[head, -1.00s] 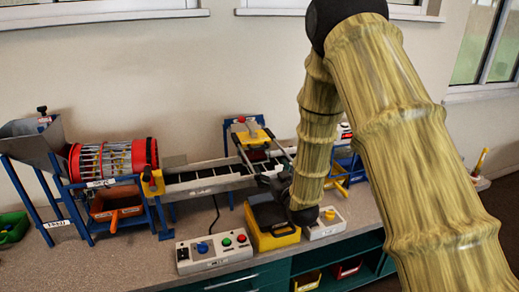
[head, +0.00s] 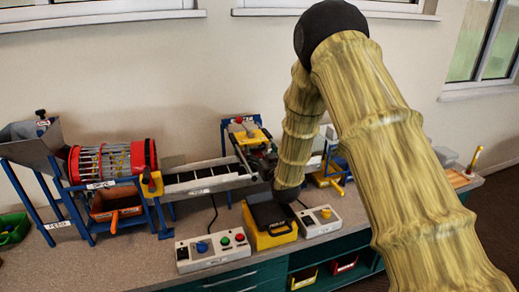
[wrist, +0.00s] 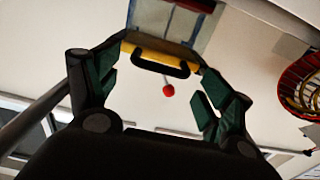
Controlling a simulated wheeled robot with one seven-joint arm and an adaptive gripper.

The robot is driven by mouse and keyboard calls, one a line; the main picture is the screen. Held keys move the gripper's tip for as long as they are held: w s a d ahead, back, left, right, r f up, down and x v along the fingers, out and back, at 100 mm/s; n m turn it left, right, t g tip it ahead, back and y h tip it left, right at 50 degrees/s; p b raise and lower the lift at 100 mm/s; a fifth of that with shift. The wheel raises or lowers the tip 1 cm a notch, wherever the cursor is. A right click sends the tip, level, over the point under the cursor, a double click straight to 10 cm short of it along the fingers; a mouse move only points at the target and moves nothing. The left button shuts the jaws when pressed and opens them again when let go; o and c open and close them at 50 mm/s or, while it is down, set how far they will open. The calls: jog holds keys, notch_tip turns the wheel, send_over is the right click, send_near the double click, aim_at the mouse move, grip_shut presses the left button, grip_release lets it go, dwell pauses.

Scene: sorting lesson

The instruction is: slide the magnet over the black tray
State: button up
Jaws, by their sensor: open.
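The magnet (head: 247,135) is a yellow block with a red knob, carried on a blue frame above the right end of the conveyor. In the wrist view its yellow face (wrist: 190,65) shows with a black handle (wrist: 160,70) and a red ball (wrist: 168,90) on a thin stem. My gripper (wrist: 162,58) is open, its green-padded fingers on either side of the handle; I cannot tell if they touch it. In the head view my gripper (head: 266,158) is partly hidden by my arm. The black tray (head: 268,216) sits on a yellow base at the bench front, empty as far as I see.
The conveyor (head: 205,180) runs left from the magnet to a red sieve drum (head: 110,160) and a grey hopper (head: 30,140). Control boxes (head: 213,249) (head: 320,220) stand on both sides of the black tray. Bare bench (head: 140,260) lies at the front left.

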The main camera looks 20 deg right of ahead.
jog(key=shift+w, duration=1.15)
jog(key=shift+c, duration=0.2)
